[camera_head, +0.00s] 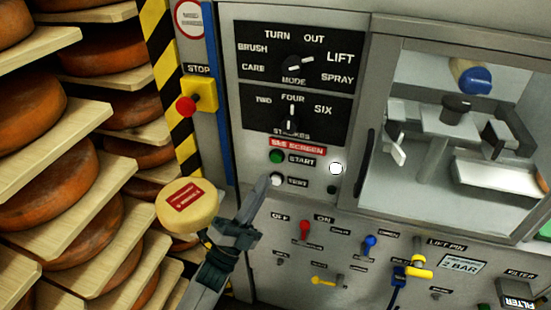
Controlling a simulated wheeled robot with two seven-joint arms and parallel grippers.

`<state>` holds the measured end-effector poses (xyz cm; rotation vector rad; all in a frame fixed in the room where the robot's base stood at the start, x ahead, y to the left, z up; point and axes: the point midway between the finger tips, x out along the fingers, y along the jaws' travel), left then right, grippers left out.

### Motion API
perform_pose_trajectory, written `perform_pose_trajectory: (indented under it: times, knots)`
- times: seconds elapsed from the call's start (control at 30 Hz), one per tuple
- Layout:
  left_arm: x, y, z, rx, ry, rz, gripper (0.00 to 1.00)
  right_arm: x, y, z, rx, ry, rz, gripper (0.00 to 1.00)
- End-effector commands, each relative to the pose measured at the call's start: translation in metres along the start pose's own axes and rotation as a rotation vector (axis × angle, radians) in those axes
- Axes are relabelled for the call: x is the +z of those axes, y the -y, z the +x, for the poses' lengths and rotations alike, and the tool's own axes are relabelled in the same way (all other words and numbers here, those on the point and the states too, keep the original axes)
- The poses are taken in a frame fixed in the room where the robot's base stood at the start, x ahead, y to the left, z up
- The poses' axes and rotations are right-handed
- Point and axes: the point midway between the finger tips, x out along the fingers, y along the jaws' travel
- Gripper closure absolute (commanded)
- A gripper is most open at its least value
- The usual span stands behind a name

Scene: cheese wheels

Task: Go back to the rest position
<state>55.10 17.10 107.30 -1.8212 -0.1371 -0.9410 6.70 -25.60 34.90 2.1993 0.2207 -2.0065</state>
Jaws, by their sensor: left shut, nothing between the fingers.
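My left gripper (262,184) comes up from the bottom of the head view. Its fingers are shut and empty, and they point up at the control panel (228,105). The fingertips show just left of the white TEST button (277,179) and below the green START button (277,156). I cannot tell whether they touch the panel. My right gripper is not in view.
Shelves with orange cheese wheels (35,120) fill the left. A round pale-yellow piece with a red label (177,213) is close beside my left gripper. A red stop button (186,105), mode dials, coloured valves (369,243) and a windowed chamber (400,190) also show.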

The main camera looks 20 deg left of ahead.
Motion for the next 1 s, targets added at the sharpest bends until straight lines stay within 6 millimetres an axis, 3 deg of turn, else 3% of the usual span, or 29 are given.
perform_pose_trajectory:
  times: [0.4, 0.57, 0.67, 0.77, 0.87, 1.0]
  knots:
    - [0.001, -0.001, 0.000, 0.003, 0.002, -0.002, 1.00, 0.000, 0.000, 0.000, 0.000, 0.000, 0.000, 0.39]
    - [0.007, -0.016, -0.008, 0.035, 0.027, -0.028, 1.00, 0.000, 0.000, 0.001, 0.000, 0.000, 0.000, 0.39]
    - [0.016, -0.038, -0.021, 0.084, 0.066, -0.067, 1.00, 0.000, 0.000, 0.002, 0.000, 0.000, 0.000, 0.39]
    - [0.030, -0.072, -0.043, 0.162, 0.131, -0.132, 1.00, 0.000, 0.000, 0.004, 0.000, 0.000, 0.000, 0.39]
    - [0.046, -0.116, -0.077, 0.259, 0.220, -0.214, 1.00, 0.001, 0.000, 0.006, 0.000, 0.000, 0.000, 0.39]
    - [0.064, -0.178, -0.139, 0.404, 0.367, -0.334, 1.00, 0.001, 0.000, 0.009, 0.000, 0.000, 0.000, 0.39]
